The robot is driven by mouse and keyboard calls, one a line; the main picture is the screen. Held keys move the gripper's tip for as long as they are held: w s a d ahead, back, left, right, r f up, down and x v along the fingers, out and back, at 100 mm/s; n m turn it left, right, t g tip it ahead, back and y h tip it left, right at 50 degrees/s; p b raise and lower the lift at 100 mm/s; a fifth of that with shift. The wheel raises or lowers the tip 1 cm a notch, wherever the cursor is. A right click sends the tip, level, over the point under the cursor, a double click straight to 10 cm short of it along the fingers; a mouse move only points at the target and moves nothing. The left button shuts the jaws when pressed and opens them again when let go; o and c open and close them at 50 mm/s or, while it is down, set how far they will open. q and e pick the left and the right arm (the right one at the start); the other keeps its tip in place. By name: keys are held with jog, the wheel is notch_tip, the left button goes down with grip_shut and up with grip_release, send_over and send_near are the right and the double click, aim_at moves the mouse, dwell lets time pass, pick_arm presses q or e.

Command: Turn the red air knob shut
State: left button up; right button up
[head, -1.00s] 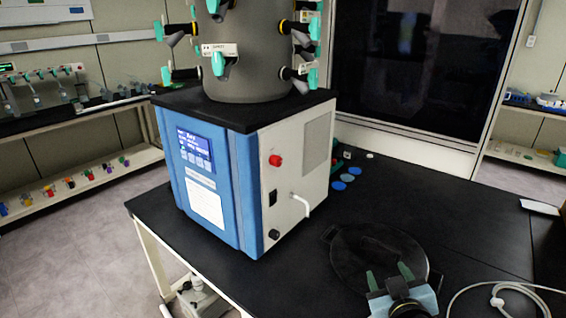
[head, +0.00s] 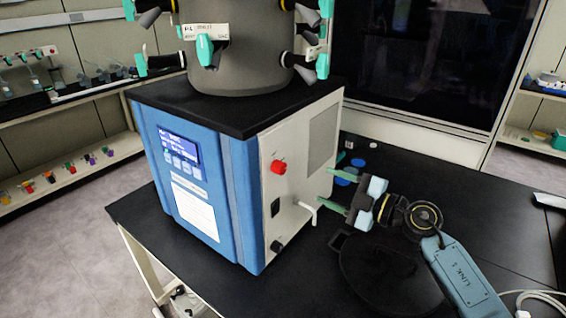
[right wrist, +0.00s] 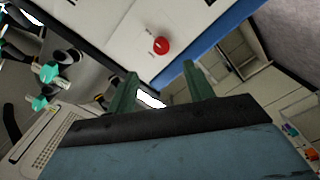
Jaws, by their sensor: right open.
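The red air knob (head: 278,167) sticks out of the white side panel of the blue and white freeze dryer (head: 230,205). In the right wrist view the red knob (right wrist: 161,45) lies beyond the fingertips, roughly between them and a little higher in the picture. My right gripper (head: 330,190) is open and empty, with its two green fingers apart and pointing left toward the side panel. It is to the right of the knob and not touching it. The green fingers also show in the right wrist view (right wrist: 160,85). My left gripper is not in view.
A bent white spout (head: 306,207), a black switch (head: 275,207) and a black knob (head: 277,246) are on the same panel below the red knob. A round black lid (head: 385,275) lies on the black bench. Blue discs (head: 345,178) lie behind my gripper.

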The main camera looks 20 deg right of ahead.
aim_at(284, 169)
jog(key=x, duration=0.8)
jog(key=shift+s+a+r, duration=0.15)
jog(key=shift+a, duration=0.1)
jog(key=x, duration=0.3)
jog(key=shift+a, duration=0.1)
jog(key=shift+w+a, duration=0.15)
jog(key=shift+w, duration=0.2)
jog(key=shift+c, duration=0.2)
jog(key=c, duration=0.9)
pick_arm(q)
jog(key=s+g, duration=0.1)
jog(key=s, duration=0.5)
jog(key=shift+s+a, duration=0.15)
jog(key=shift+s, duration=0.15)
pick_arm(e)
jog(key=shift+c, duration=0.2)
